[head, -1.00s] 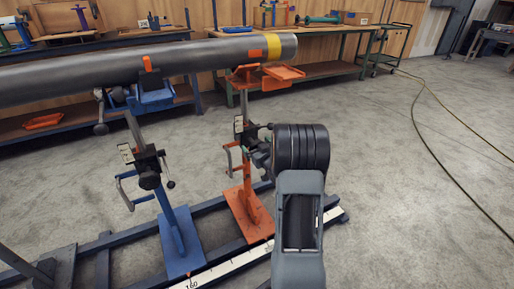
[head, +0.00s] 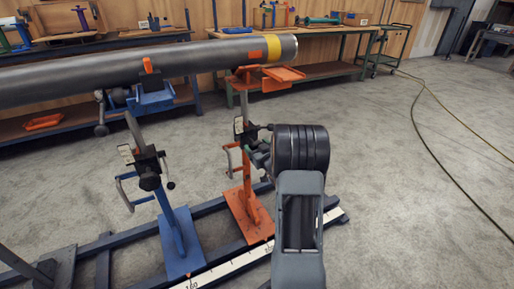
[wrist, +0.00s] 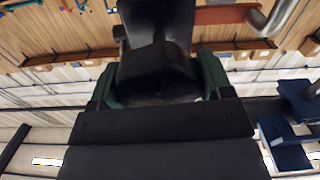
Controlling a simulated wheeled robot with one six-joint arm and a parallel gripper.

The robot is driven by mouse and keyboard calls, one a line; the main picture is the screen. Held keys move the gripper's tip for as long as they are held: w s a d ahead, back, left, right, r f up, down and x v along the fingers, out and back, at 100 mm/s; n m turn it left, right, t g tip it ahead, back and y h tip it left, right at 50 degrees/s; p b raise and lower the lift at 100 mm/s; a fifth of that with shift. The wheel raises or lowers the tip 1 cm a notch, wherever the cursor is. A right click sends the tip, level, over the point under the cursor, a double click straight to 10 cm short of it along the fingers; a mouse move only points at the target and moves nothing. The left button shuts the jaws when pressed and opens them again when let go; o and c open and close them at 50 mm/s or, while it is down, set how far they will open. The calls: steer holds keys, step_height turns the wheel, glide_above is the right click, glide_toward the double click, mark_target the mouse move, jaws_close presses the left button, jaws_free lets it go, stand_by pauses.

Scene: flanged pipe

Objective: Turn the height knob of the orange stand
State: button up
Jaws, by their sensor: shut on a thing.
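The orange stand (head: 243,205) stands upright on the dark floor rails, right of the blue stand. Its black height clamp (head: 241,131) is halfway up the post, with a crank handle on its left. My gripper (head: 261,156) is at the right side of this clamp, its green fingers partly hidden by my wrist. In the wrist view, the green fingers close on both sides of a black knob (wrist: 160,70), which fills the gap. The knob is mostly hidden in the head view.
A long grey pipe (head: 130,71) with a yellow band rests across both stands. The blue stand (head: 178,235) is close on the left. Workbenches (head: 330,40) line the back wall. The floor at right is open, with a hose (head: 440,120) on it.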

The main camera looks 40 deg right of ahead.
steer(key=m+p, duration=0.2)
steer(key=m, duration=0.3)
steer(key=shift+d+m, duration=0.1)
steer(key=shift+m, duration=0.2)
steer(key=m+p, duration=0.2)
steer(key=m, duration=0.3)
steer(key=m+p, duration=0.3)
steer(key=m, duration=0.2)
steer(key=shift+d+m, duration=0.1)
steer(key=shift+m, duration=0.3)
steer(key=m, duration=0.2)
steer(key=m+p, duration=0.1)
steer(key=m, duration=0.1)
steer(key=shift+f+m+p, duration=0.2)
steer(key=shift+m+p, duration=0.1)
steer(key=shift+m, duration=0.3)
steer(key=o, duration=0.9)
steer(key=shift+s, duration=0.1)
steer(key=s, duration=0.4)
steer(key=s+a+p, duration=0.1)
steer(key=s, duration=0.4)
steer(key=s+a+p, duration=0.1)
steer(key=s, duration=0.3)
steer(key=shift+s, duration=0.3)
